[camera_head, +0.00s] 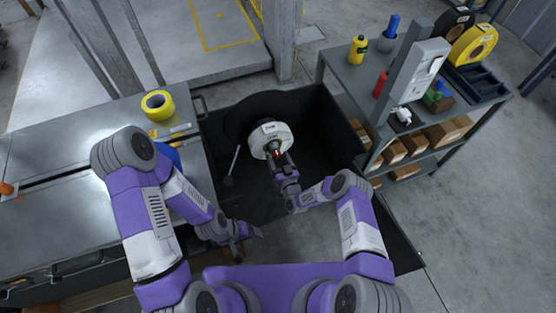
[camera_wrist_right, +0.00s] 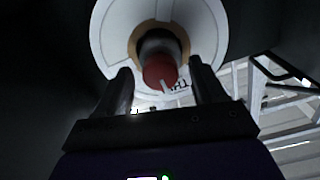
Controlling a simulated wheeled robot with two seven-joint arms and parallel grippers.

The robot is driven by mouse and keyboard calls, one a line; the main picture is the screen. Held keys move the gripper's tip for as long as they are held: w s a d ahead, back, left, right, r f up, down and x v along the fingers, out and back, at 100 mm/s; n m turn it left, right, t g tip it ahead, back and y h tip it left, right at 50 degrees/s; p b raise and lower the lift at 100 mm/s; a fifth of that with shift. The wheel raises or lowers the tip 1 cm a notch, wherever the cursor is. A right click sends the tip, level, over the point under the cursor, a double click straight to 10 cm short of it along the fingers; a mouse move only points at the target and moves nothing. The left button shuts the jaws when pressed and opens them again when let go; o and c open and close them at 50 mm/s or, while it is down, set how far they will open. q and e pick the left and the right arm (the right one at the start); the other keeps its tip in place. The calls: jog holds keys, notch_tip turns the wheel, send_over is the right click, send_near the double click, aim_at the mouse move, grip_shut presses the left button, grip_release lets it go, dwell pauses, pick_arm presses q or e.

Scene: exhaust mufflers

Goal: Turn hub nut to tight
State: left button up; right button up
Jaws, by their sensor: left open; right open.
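The hub nut (camera_wrist_right: 160,70) has a red end with a pale line on it and sits at the centre of a round white hub (camera_head: 268,136). In the right wrist view the white hub (camera_wrist_right: 112,35) fills the top middle. My right gripper (camera_wrist_right: 160,78) is open, with one finger on each side of the red end; I cannot tell whether they touch it. In the head view my right gripper (camera_head: 279,163) is in front of the hub and partly hides the nut. My left gripper (camera_head: 240,246) hangs low, away from the hub, open.
A dark enclosure surrounds the hub, with a thin grey rod (camera_head: 234,160) at its left. A metal workbench with yellow tape (camera_head: 158,105) stands at the left. A shelf (camera_head: 345,72) with bottles and cardboard boxes (camera_head: 440,132) stands at the right.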

jog(key=shift+w+a, duration=0.1)
jog(key=shift+w, duration=0.15)
jog(key=c, duration=1.1)
jog(key=shift+o, duration=0.2)
